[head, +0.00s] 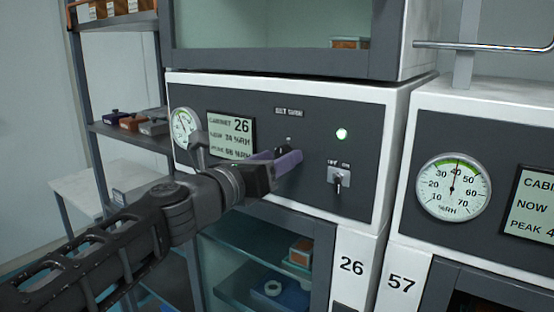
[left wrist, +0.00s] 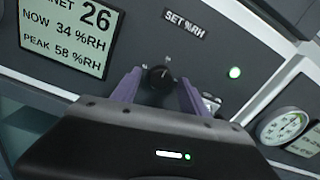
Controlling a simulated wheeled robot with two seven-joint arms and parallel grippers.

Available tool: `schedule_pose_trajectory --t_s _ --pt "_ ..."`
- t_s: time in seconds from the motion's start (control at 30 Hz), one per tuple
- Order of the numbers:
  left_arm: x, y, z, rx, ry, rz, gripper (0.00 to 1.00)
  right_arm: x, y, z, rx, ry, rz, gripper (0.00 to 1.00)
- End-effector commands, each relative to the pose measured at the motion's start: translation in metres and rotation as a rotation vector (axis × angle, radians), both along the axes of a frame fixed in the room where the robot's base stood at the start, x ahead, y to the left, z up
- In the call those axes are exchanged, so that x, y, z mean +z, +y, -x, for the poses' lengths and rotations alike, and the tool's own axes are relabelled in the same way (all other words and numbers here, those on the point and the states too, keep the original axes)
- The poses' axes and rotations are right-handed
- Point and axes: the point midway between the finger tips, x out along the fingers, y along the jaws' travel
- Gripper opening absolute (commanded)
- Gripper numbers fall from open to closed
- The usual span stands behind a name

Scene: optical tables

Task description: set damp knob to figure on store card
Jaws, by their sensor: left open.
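The damp knob (left wrist: 160,77) is a round black dial under the "SET %RH" label (left wrist: 185,24) on the front panel of cabinet 26 (head: 312,128). My left gripper (head: 284,158) is open at that panel and hides most of the knob in the head view. In the left wrist view its purple fingers (left wrist: 158,86) stand on either side of the knob; I cannot tell whether they touch it. The cabinet display (left wrist: 65,32) reads now 34 %RH and peak 58 %RH. I cannot make out a store card. My right gripper is not in view.
A green lamp (head: 341,134) and an off/on key switch (head: 339,178) sit right of the knob. A round dial gauge (head: 184,128) is at the panel's left. Cabinet 57 (head: 402,283), with its own gauge (head: 454,186), stands close on the right. A shelf rack (head: 95,130) stands at left.

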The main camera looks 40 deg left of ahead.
Motion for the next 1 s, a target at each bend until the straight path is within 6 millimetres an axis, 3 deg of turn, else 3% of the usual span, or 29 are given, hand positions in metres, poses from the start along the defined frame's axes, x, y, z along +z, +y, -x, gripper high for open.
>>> schedule_pose_trajectory --t_s 0.5,1.0 --pt "0.000 -0.001 0.070 0.003 0.000 -0.001 0.52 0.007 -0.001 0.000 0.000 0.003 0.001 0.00" --pt "-0.001 -0.002 0.076 0.000 0.001 0.001 0.52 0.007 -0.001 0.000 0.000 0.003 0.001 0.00"
